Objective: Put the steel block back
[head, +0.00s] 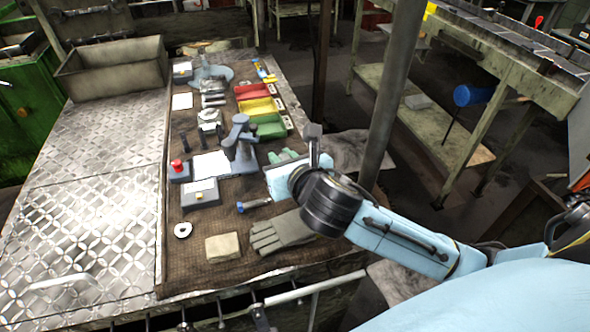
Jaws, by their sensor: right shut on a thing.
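My right arm comes in from the right, over the mat's right edge. Its gripper (314,148) points away from me and is shut on a small dark grey block, which looks like the steel block (313,130). The block is above or just beyond the mat's right edge, right of the grey-blue stand (240,140); I cannot tell its exact height. The fingers are small and partly hidden behind the wrist. My left gripper is not in view.
The brown mat (185,255) holds red (250,91), yellow (259,106) and green (270,126) bins, grey gloves (281,233), a beige pad (222,247), a ring (183,230) and a red-button box (179,171). A post (392,95) stands close beyond my wrist. The metal plate (90,210) at left is clear.

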